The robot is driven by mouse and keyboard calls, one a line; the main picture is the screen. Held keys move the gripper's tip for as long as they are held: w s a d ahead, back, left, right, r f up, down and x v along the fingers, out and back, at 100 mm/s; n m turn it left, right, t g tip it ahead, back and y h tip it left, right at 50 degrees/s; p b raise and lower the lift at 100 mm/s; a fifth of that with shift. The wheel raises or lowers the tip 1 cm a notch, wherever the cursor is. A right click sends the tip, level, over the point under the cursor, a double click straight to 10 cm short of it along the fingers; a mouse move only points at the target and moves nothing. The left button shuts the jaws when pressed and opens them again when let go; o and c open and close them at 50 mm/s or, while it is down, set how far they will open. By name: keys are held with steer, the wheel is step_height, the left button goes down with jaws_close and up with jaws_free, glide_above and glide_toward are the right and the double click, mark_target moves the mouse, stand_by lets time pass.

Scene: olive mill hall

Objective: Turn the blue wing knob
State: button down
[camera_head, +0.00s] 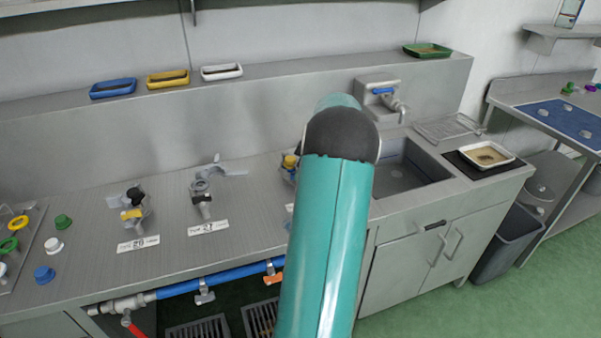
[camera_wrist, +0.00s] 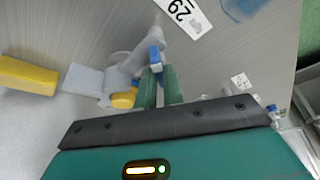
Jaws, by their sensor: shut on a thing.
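The blue wing knob (camera_wrist: 155,56) shows in the wrist view, at the side of a grey valve fitting (camera_wrist: 125,63). My gripper (camera_wrist: 159,71) has its two green fingers at the knob, shut on it. A yellow round part (camera_wrist: 123,99) of the fitting sits just left of the fingers. The knob cannot be made out there.
Two similar valve fittings (camera_head: 134,205) (camera_head: 202,192) stand on the steel counter to the left. A sink (camera_head: 405,170) with a blue-handled tap (camera_head: 383,91) is to the right. A label marked 29 (camera_wrist: 184,13) lies beside the fitting. A yellow bar (camera_wrist: 28,75) is at the wrist view's left.

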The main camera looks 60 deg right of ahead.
steer(key=n+y, duration=0.1)
steer(key=n, duration=0.2)
steer(key=n+g+y, duration=0.1)
steer(key=n, duration=0.2)
steer(key=shift+d+n, duration=0.15)
steer(key=shift+n, duration=0.15)
steer(key=shift+g, duration=0.3)
steer(key=c, duration=1.5)
jaws_free()
steer(key=shift+y, duration=0.3)
steer(key=shift+v, duration=6.85)
steer(key=shift+o, duration=0.3)
